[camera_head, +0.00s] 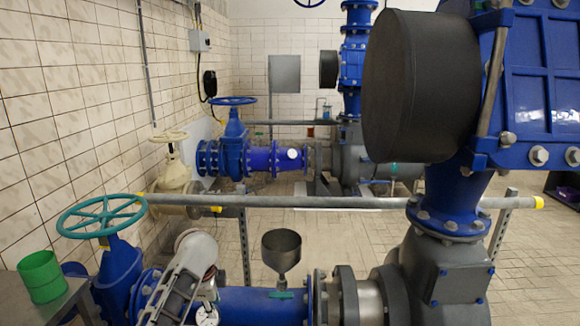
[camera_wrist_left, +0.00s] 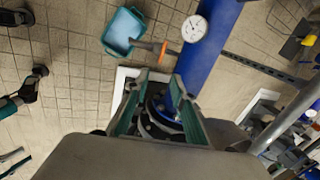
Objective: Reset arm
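My left gripper (camera_head: 185,279) shows in the head view at the lower left, pale grey, in front of the blue pipe (camera_head: 262,304); its fingertips are hard to make out there. In the left wrist view its two teal-lined fingers (camera_wrist_left: 160,82) stand apart, with nothing visibly gripped. A dark round flange with blue parts (camera_wrist_left: 160,115) shows behind and between them; I cannot tell whether they touch it. My right gripper is not seen in the head view, and I cannot identify it in the wrist view.
A teal handwheel (camera_head: 102,215) and a green cup (camera_head: 41,276) on a metal table (camera_head: 30,312) are at left. A grey funnel (camera_head: 281,249) stands on the pipe. A grey rail (camera_head: 320,202) crosses behind. A white gauge (camera_wrist_left: 194,29) is beyond the fingers.

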